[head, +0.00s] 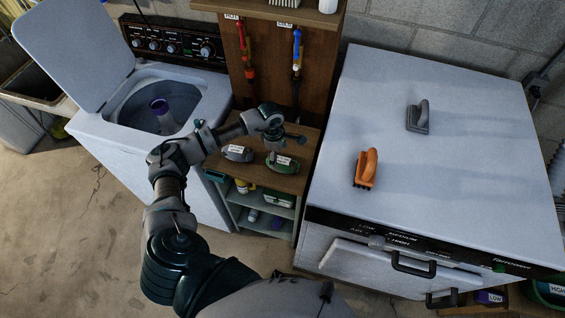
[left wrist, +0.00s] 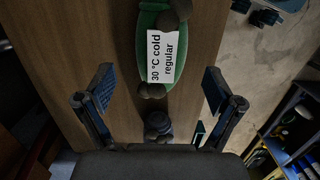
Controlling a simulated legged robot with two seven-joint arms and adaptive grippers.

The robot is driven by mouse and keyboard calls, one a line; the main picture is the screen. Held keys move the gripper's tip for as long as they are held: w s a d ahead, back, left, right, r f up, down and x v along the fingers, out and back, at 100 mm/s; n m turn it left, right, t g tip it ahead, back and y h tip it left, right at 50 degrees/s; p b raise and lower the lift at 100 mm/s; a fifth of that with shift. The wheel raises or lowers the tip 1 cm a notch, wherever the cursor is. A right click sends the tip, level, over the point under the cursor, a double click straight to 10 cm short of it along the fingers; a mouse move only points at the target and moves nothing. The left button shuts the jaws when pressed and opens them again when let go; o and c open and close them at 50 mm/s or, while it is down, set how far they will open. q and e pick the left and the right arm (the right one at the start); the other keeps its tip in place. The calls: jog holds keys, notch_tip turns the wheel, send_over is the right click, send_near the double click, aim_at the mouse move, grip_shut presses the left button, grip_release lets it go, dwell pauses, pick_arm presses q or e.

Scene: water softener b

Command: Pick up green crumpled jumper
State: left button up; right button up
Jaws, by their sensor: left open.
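A green item with a white label (head: 285,161), which I take for the green jumper, lies on a wooden shelf top. In the left wrist view the green jumper (left wrist: 148,20) has dark rounded lumps at its ends, and its label reads "30 °C cold regular". My left gripper (head: 284,138) is over the shelf top, close to the jumper. In the left wrist view the left gripper (left wrist: 158,80) is open, its fingers apart on either side of the jumper's near end, with nothing held. My right gripper is not in view.
A grey labelled item (head: 238,153) lies beside the jumper. An open washing machine (head: 107,135) stands left. A large white machine (head: 450,150) stands right, with an orange brush (head: 366,169) and a grey one (head: 418,117) on top. A wooden panel (head: 265,60) rises behind.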

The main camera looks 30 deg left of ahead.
aim_at(281, 160)
pick_arm(q)
jog(key=shift+f, duration=0.3)
jog(key=f+p, duration=0.1)
jog(key=d+f, duration=0.1)
jog(key=f, duration=0.1)
jog(key=shift+f+p, duration=0.25)
jog(key=shift+p, duration=0.1)
jog(key=shift+w+d+f, duration=0.15)
jog(key=shift+d+f, duration=0.1)
jog(key=shift+f, duration=0.3)
jog(key=c, duration=0.4)
jog(key=shift+a, duration=0.2)
jog(key=c, duration=0.9)
